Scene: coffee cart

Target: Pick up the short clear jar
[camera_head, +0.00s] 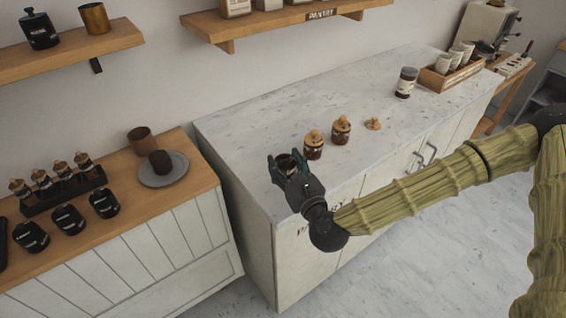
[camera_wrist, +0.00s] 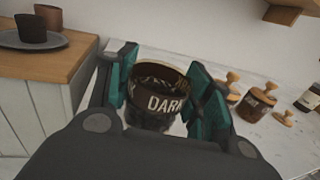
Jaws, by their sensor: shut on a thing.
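The short clear jar (camera_wrist: 155,95) is in the middle of the wrist view, with dark contents and a dark band lettered "DARK". It has no lid and its rim is open. My gripper (camera_wrist: 162,98) has its teal-padded fingers on both sides of the jar and is shut on it. In the head view my gripper (camera_head: 287,172) is at the left end of the marble counter, with the jar (camera_head: 286,161) partly hidden between the fingers. I cannot tell whether the jar's base touches the counter.
Two lidded jars (camera_head: 314,145) (camera_head: 341,130) stand right of my gripper on the marble counter (camera_head: 240,130). A loose wooden lid (camera_head: 373,124) lies beyond them. A taller dark-labelled jar (camera_head: 406,82) and a wooden crate with cups (camera_head: 450,78) are farther right. A wooden-topped cabinet (camera_head: 200,178) stands left.

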